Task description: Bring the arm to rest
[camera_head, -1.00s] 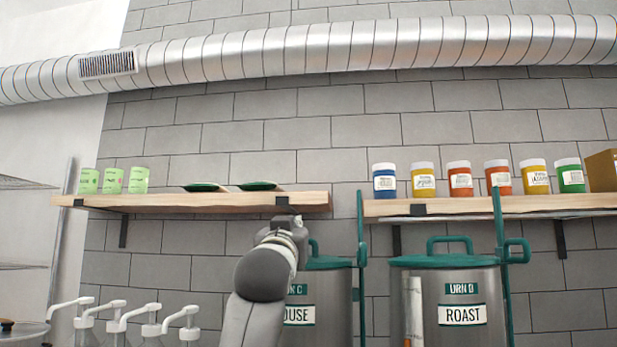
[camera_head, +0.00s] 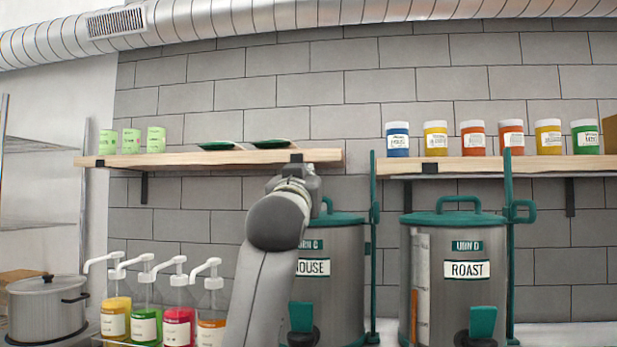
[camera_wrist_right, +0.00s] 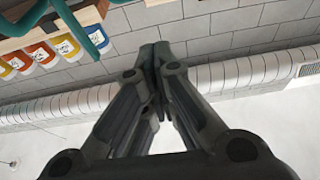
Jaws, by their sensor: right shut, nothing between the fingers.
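My right arm rises in the head view in front of the left urn, its end (camera_head: 294,184) just below the right end of the left shelf. The gripper's fingers are hard to make out there. In the right wrist view my right gripper (camera_wrist_right: 155,50) is shut, its fingertips together with nothing between them. Behind the fingers are the grey block wall and the silver duct. My left gripper is not in view.
Two steel urns, one marked ROAST (camera_head: 455,270) and one marked HOUSE (camera_head: 340,285), stand side by side. Pump bottles (camera_head: 146,325) and a lidded pot (camera_head: 48,308) are at left. The left shelf (camera_head: 220,158) and right shelf (camera_head: 480,165) hold jars and cans.

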